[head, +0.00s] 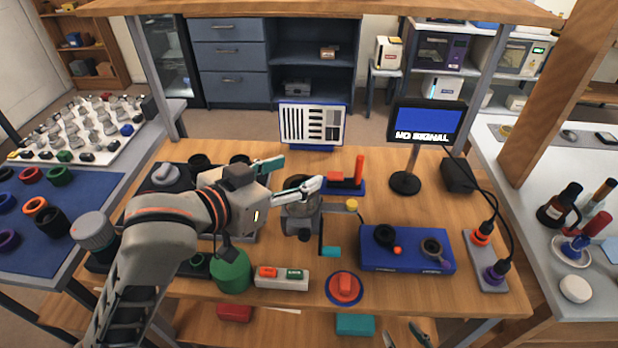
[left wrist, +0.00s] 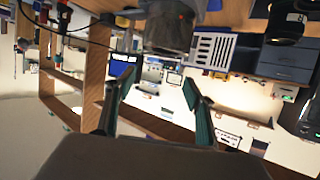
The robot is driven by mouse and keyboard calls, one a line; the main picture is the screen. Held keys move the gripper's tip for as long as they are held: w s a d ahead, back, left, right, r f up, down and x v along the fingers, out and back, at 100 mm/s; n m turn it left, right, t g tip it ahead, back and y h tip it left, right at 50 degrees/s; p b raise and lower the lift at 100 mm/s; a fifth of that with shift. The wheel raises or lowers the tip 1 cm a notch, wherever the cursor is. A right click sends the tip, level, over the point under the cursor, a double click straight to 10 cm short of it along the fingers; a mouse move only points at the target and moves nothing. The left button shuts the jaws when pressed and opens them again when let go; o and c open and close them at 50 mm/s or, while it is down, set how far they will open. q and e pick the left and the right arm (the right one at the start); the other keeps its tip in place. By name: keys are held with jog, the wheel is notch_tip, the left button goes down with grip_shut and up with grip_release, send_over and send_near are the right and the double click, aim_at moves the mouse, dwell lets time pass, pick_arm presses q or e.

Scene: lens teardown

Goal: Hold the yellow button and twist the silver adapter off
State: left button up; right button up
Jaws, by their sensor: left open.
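The yellow button (head: 351,204) sticks out to the right of a grey holder (head: 303,222) in the middle of the bench. A silver-grey round part, probably the silver adapter (head: 298,209), sits at the top of the holder, partly hidden by my left gripper. My left gripper (head: 302,171) is open, its fingers just above and behind the holder. In the left wrist view its fingers (left wrist: 158,74) are spread with nothing between them, and a blurred grey body (left wrist: 170,32) lies beyond.
A blue tray (head: 410,265) with black ring parts lies to the right. A red-and-blue stand (head: 345,184) is behind the holder. A green container (head: 231,272), a switch box (head: 281,278) and a red button (head: 344,288) line the front. A monitor (head: 426,123) stands behind right.

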pick_arm(q)
notch_tip(320, 180, down, 5)
jog(key=shift+f, duration=0.1)
jog(key=x, duration=0.6)
jog(key=shift+f, duration=0.1)
jog(key=shift+x, duration=0.75)
jog(key=c, duration=1.1)
jog(key=shift+w, duration=0.1)
jog(key=shift+c, duration=0.4)
jog(key=shift+c, duration=0.2)
pick_arm(e)
grip_shut()
pick_arm(q)
jog(key=shift+f, duration=0.1)
